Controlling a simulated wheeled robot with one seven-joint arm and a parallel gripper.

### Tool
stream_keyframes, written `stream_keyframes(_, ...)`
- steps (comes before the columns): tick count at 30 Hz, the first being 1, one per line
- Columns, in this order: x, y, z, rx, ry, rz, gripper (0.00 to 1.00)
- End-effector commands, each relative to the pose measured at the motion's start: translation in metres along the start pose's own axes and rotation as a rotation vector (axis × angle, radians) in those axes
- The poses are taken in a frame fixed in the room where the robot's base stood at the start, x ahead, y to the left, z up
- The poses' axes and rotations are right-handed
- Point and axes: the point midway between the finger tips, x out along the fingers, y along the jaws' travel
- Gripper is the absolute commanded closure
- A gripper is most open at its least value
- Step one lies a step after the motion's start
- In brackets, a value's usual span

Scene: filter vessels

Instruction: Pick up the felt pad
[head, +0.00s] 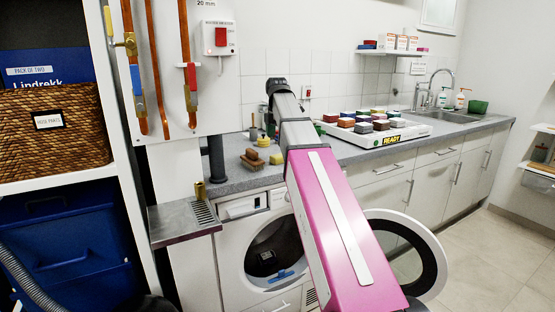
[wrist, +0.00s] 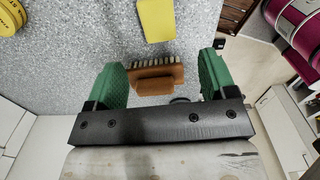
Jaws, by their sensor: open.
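I cannot tell for sure which thing is the felt pad. A flat yellow pad (wrist: 156,20) lies on the speckled grey counter at the top of the wrist view; it shows small in the head view (head: 277,158). My gripper (wrist: 160,62) is open, its two green fingers apart. In the wrist view a brown brush (wrist: 158,78) with pale bristles shows between the fingers, and the yellow pad lies beyond them. Nothing is held. In the head view my gripper's fingers are hidden or too small to make out.
A yellow tin (wrist: 8,18) stands at the left of the wrist view. The brush (head: 252,163) sits near the counter's front edge. A white tray (head: 420,130) with several coloured blocks stands to the right. Below, the washer door (head: 437,262) hangs open.

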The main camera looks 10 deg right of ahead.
Motion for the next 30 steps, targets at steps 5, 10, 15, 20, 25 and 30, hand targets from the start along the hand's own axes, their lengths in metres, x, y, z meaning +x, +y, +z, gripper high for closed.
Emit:
stream_keyframes(5,0.027,-0.001,0.0,0.0,0.001,-0.001,0.22)
stream_keyframes(10,0.044,0.0,0.001,0.0,0.0,0.0,0.22)
stream_keyframes(15,0.052,0.0,0.002,0.0,0.0,0.0,0.22)
stream_keyframes(20,0.072,0.001,0.006,0.0,0.0,-0.001,0.22)
stream_keyframes(25,0.093,0.001,0.007,0.0,0.0,0.0,0.22)
stream_keyframes(30,0.096,0.001,0.007,0.0,0.0,0.001,0.22)
